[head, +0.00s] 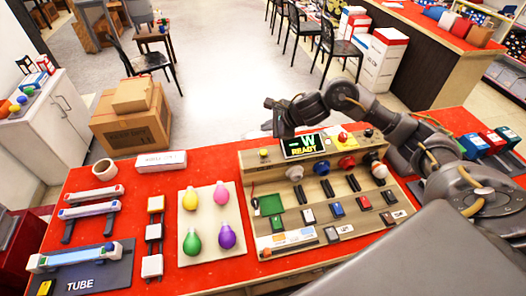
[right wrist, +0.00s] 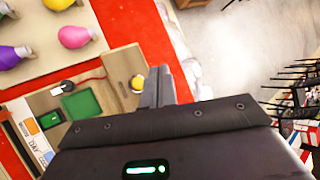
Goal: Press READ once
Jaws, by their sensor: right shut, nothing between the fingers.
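A wooden console (head: 330,200) stands on the red table, with a small screen (head: 304,146) reading "-W" and "READY". A yellow button (head: 263,153) sits at its upper left; it also shows in the right wrist view (right wrist: 137,84). I cannot make out a READ label on any button. My right gripper (head: 268,103) is shut and empty, above and behind the console's top edge. Its closed fingers (right wrist: 166,84) appear just right of the yellow button in the right wrist view, apparently apart from it. My left gripper is not in view.
A board with coloured bulbs (head: 207,213) lies left of the console. Tube lamps (head: 88,211) and a white box (head: 161,161) lie farther left on the red table (head: 150,215). Coloured blocks (head: 490,143) stand at the right. Cardboard boxes (head: 132,120) stand on the floor behind.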

